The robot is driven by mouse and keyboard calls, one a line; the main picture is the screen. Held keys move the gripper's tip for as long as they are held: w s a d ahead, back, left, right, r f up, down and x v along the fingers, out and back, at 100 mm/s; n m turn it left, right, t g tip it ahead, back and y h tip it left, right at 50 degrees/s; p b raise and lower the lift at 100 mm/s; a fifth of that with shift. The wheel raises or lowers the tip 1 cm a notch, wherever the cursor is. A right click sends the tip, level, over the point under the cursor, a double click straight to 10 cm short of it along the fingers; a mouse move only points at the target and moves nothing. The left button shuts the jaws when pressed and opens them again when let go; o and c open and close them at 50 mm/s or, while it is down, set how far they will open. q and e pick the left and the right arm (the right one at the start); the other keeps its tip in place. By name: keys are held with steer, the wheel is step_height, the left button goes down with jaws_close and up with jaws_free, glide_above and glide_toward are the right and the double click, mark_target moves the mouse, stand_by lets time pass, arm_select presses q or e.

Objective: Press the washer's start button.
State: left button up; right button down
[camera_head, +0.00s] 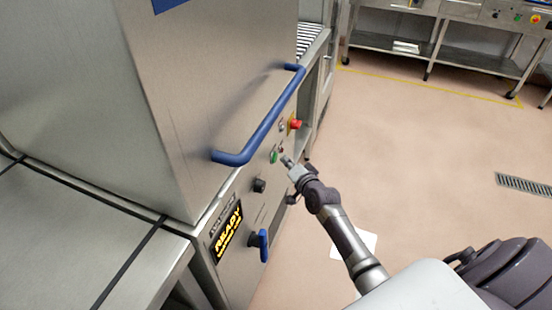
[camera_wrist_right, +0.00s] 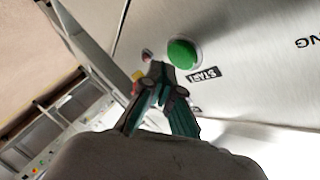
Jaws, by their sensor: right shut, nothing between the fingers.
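The washer (camera_head: 190,90) is a large stainless steel machine with a blue bar handle (camera_head: 262,128) across its front. The green start button (camera_head: 274,157) sits on its front panel below the handle. In the right wrist view the green button (camera_wrist_right: 182,54) shows close up, with a START label beside it. My right gripper (camera_head: 287,160) is shut and empty, just to the right of the button in the head view. In the wrist view its fingertips (camera_wrist_right: 160,75) are near the button and look apart from it. My left gripper is not in view.
The panel also carries a red emergency knob (camera_head: 295,124), a black knob (camera_head: 260,185), a lit READY display (camera_head: 229,232) and a blue lever (camera_head: 264,245). A steel table (camera_head: 70,240) adjoins at left. Open floor (camera_head: 430,150) lies to the right.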

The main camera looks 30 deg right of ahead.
steer(key=shift+w+a, duration=0.1)
stand_by(0.6)
steer(key=shift+w+a, duration=0.2)
steer(key=shift+w+a, duration=0.3)
steer(key=shift+w, duration=0.05)
stand_by(0.8)
steer(key=shift+s+d+p, duration=0.3)
steer(key=shift+s+d, duration=0.25)
steer(key=shift+s, duration=0.1)
stand_by(0.3)
steer(key=s+d, duration=0.3)
steer(key=shift+s+d, duration=0.15)
steer(key=shift+s, duration=0.25)
